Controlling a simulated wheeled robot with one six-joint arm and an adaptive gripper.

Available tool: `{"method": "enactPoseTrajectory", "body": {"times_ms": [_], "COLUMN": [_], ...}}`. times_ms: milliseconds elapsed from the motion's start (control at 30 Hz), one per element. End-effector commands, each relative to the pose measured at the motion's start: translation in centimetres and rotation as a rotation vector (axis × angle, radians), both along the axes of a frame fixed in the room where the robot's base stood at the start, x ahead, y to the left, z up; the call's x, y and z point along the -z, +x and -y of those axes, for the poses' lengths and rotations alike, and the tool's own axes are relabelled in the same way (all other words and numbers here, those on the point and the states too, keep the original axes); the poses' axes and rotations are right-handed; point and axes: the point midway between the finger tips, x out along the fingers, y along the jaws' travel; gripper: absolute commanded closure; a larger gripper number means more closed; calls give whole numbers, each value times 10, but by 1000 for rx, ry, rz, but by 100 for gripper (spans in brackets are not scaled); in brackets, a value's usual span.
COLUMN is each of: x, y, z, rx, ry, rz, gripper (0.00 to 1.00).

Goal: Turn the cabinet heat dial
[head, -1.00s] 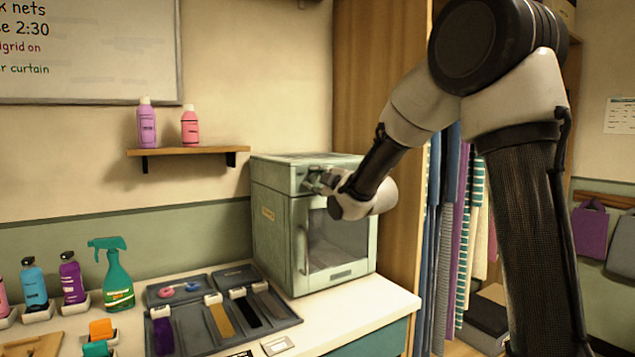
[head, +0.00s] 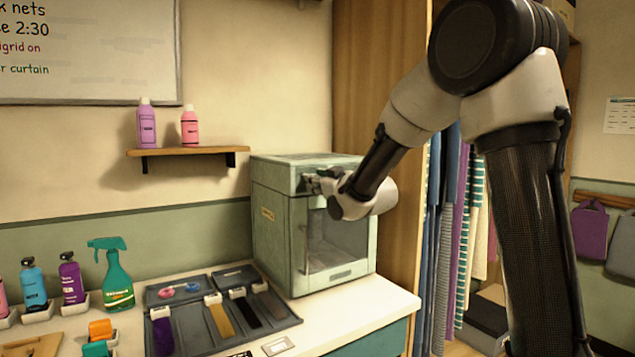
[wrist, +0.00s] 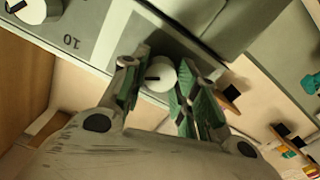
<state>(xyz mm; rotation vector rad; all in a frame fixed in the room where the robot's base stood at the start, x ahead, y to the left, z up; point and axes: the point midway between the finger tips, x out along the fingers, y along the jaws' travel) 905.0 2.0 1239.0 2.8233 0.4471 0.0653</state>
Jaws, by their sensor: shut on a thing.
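The pale green cabinet (head: 271,235) stands on the white counter, its glass door (head: 338,240) closed. My gripper (head: 314,182) is at the upper front of the cabinet and hides the dial there in the head view. In the wrist view, my gripper (wrist: 160,88) has its green-padded fingers on both sides of a round white dial (wrist: 161,75) with a dark pointer line, and is shut on it. A second white dial (wrist: 38,10) with a dark mark sits at the upper left of that view, apart from the gripper, near the printed number 10.
A dark tray (head: 220,318) with sorted strips lies in front of the cabinet. A green spray bottle (head: 114,280) and several other bottles stand to the left. A wall shelf (head: 188,151) holds two bottles. Hanging fabrics (head: 461,220) are right of the cabinet, behind my arm.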

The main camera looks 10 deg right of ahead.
Motion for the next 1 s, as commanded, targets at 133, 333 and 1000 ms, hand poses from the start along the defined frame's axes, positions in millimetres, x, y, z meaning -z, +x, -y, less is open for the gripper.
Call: {"method": "enactPoseTrajectory", "body": {"times_ms": [133,333,1000], "x": [3,3,1], "y": [0,0,0], "z": [0,0,0], "rx": [1,1,1], "ry": [27,38,38], "rz": [-15,-19,-14], "gripper": [94,94,48]}}
